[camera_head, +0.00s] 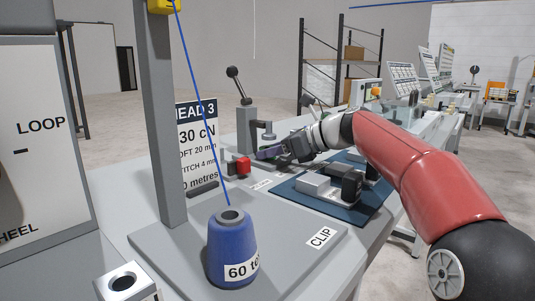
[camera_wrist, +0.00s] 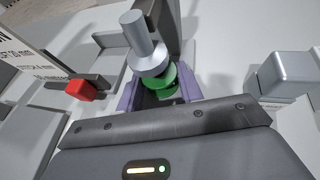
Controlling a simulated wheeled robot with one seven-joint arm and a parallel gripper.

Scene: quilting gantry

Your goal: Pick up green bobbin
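The green bobbin (camera_wrist: 163,80) shows in the wrist view, partly hidden under a grey metal cylinder with a wide flange (camera_wrist: 145,50). My gripper (camera_wrist: 160,92) has its two purple fingers on either side of the bobbin, spread apart. I cannot tell whether either finger touches it. In the head view my gripper (camera_head: 268,152) is low at the machine, just in front of a grey upright with a small metal disc. The bobbin cannot be made out there.
A red block (camera_wrist: 80,90) sits left of the fingers; it also shows in the head view (camera_head: 243,165). A grey metal block (camera_wrist: 286,74) stands to the right. A blue thread cone (camera_head: 232,248) stands in front. A dark blue mat (camera_head: 340,209) carries metal parts.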

